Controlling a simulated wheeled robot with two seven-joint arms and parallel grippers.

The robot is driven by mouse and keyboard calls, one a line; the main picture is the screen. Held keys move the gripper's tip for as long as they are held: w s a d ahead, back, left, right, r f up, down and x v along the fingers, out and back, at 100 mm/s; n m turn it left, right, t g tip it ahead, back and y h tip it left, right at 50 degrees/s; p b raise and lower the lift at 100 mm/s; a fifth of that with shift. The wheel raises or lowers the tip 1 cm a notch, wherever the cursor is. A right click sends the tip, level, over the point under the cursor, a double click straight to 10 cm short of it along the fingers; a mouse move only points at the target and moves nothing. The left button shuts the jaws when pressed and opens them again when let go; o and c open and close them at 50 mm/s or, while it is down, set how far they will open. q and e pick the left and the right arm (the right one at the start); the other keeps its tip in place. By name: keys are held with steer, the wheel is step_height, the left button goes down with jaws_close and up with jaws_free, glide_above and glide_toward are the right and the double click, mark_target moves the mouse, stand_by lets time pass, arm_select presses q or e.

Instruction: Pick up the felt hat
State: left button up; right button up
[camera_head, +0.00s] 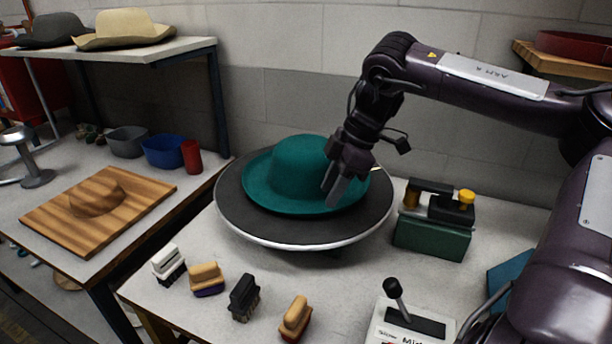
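The teal felt hat (296,168) sits brim down on a round dark turntable (240,219) with a pale rim, in the middle of the head view. My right gripper (335,190) reaches in from the right and points down at the right side of the hat, over its brim. The fingers overlap the brim in the picture. Whether they touch it, and how far apart they are, I cannot tell. The part of the brim behind the gripper is hidden. My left gripper is not in the view.
Several brushes (244,298) lie along the table's front. A green device (433,234) stands right of the turntable, with a lever box (408,325) nearer. A wooden block (142,198) and bowls (165,150) are on the left table. Two hats (122,27) rest on a shelf.

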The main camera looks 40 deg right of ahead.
mark_target(316, 211)
steer(key=x, duration=0.5)
steer(key=shift+w+a, duration=0.2)
steer(key=shift+a, duration=0.05)
steer(key=shift+c, duration=0.5)
jaws_close()
